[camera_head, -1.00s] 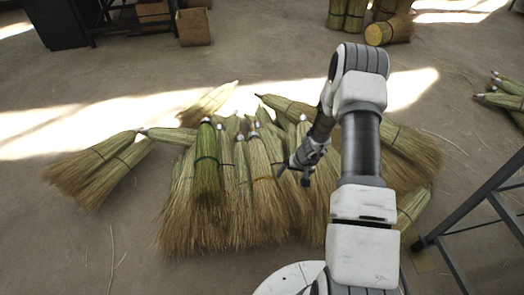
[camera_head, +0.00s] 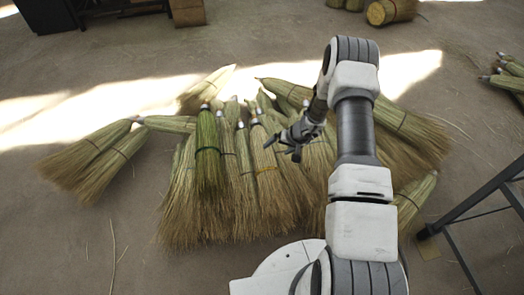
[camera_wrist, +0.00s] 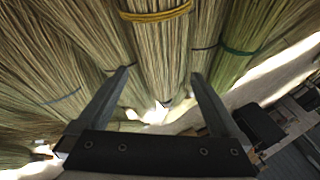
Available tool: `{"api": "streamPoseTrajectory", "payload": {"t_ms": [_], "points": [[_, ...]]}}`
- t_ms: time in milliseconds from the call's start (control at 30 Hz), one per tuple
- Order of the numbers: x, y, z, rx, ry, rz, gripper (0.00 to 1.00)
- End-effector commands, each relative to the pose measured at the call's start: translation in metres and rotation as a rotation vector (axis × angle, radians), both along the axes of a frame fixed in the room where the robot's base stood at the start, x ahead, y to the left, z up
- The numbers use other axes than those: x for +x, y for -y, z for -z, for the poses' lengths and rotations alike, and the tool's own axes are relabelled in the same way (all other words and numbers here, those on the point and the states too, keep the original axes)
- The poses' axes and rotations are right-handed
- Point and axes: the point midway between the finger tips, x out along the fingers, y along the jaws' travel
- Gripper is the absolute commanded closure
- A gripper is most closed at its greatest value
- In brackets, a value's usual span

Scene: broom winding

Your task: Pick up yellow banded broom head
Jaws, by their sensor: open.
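The yellow banded broom head (camera_head: 268,185) lies in the middle of the pile in the head view, its tip toward the back and its bristles fanning to the front. A yellow band rings it. In the wrist view the yellow banded broom head (camera_wrist: 160,45) runs down between the fingers, with the yellow band near the top edge. My gripper (camera_head: 283,148) is just over this broom's upper part, slightly to its right. In the wrist view my gripper (camera_wrist: 160,74) is open, one finger on each side of the straw. Whether the fingers touch it I cannot tell.
A green broom head (camera_head: 208,160) lies to the left, and other broom heads crowd both sides. Two broom heads (camera_head: 95,165) lie at the far left. A dark metal frame (camera_head: 475,205) stands at the right. The floor in front at left is mostly clear.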

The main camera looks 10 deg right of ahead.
Motion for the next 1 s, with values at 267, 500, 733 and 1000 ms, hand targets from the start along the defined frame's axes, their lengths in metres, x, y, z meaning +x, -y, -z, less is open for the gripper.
{"api": "streamPoseTrajectory", "payload": {"t_ms": [267, 500, 733, 1000], "points": [[0.012, -0.011, 0.030, 0.000, 0.000, 0.000, 0.00], [0.024, -0.018, 0.057, -0.001, 0.000, -0.004, 0.00], [0.034, -0.024, 0.075, -0.001, 0.000, -0.001, 0.00], [0.034, -0.025, 0.075, 0.000, 0.000, 0.000, 0.05]]}}
